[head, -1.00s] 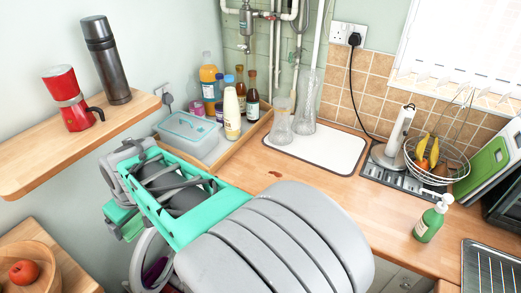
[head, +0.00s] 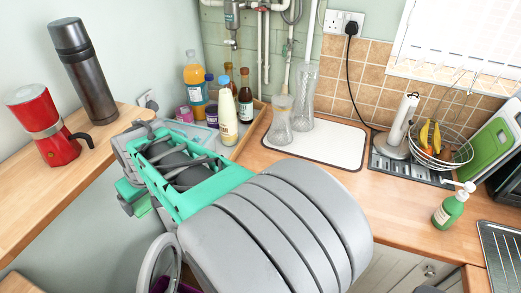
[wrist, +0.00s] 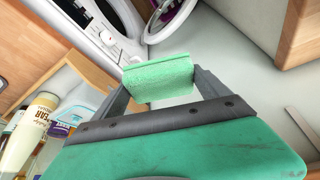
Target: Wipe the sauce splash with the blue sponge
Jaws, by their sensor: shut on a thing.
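My gripper (wrist: 160,92) is shut on a sponge (wrist: 158,80), which sits between its two grey fingers in the wrist view. The sponge looks pale green rather than blue. The wrist view shows grey floor and a white washing machine beyond the sponge. In the head view my arm covers the middle, and I cannot make out the fingertips. The wooden worktop (head: 400,204) runs along the wall to the right of my arm. No sauce splash shows in either view now; my arm hides part of the worktop.
A wooden shelf (head: 28,215) with a red moka pot (head: 47,125) and a steel flask (head: 84,75) is close at left. Several bottles stand in a tray at the back. Glass vases (head: 279,122) stand on a white mat (head: 335,146). A green soap bottle (head: 452,208) is at right.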

